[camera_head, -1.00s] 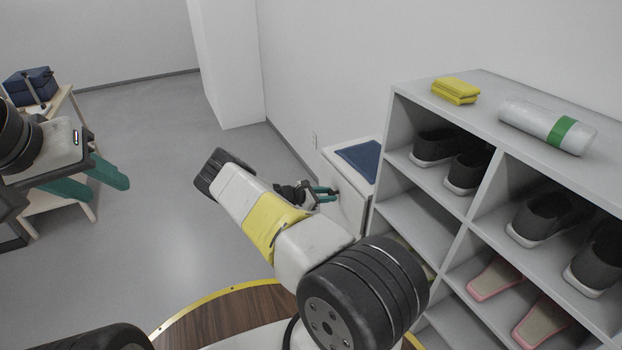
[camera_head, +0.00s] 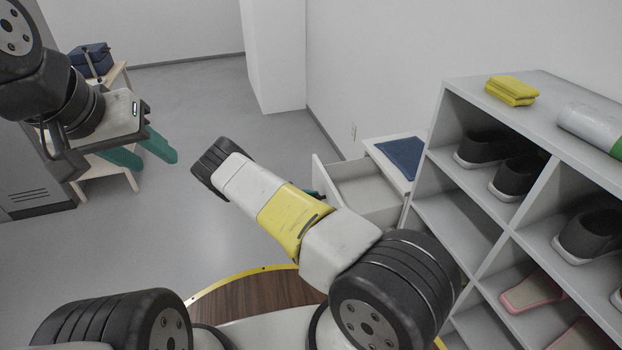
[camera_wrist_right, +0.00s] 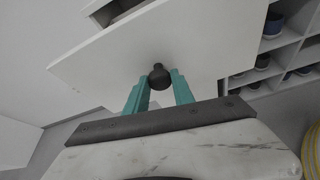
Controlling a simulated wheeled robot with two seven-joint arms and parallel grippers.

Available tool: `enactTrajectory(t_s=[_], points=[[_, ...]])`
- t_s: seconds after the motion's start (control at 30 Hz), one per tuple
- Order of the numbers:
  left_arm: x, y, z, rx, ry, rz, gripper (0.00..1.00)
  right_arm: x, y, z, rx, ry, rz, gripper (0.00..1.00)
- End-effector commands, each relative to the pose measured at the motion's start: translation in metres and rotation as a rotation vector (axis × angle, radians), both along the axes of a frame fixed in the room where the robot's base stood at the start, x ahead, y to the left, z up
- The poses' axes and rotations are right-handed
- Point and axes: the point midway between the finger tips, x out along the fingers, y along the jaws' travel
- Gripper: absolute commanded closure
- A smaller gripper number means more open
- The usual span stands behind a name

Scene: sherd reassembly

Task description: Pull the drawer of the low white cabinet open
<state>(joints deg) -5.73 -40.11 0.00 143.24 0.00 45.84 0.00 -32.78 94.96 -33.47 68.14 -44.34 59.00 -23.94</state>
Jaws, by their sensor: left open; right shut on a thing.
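The low white cabinet (camera_head: 408,182) stands against the wall, left of the shoe shelf, with a blue pad (camera_head: 400,157) on top. Its drawer (camera_head: 362,190) is pulled out and its empty inside shows. In the right wrist view the white drawer front (camera_wrist_right: 205,50) carries a dark round knob (camera_wrist_right: 159,76). My right gripper (camera_wrist_right: 159,84) is shut on the knob, with its teal fingers on both sides. In the head view my right arm hides most of that gripper. My left gripper (camera_head: 150,158) is open and empty at the left, in front of a small wooden stand.
A grey shelf (camera_head: 470,210) with dark shoes and pink-edged sandals stands close on the right. A yellow cloth (camera_head: 511,90) and a white bottle (camera_head: 590,125) lie on it. The wooden stand (camera_head: 122,80) at the left bears a dark blue box (camera_head: 92,58). Middle floor is clear.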

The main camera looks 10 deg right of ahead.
Motion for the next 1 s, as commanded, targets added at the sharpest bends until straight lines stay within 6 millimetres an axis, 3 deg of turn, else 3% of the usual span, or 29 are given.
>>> enactTrajectory(t_s=[0.33,0.37,0.47,0.8,1.0], points=[[0.000,0.000,0.000,0.000,0.000,0.000,0.57,0.000,0.002,0.001,-0.002,0.000,0.000,1.00],[0.000,0.000,0.000,0.000,0.000,0.000,0.57,0.000,0.002,0.001,-0.002,0.000,0.000,0.68],[0.000,0.000,0.000,0.000,0.000,0.000,0.57,0.000,0.002,0.000,-0.002,0.000,0.000,0.49],[0.000,0.000,0.000,0.000,0.000,0.000,0.57,0.000,0.003,0.001,0.000,0.000,0.001,0.49],[0.000,0.000,0.000,0.000,0.000,0.000,0.57,-0.003,0.027,0.010,0.002,-0.002,0.003,0.49]])
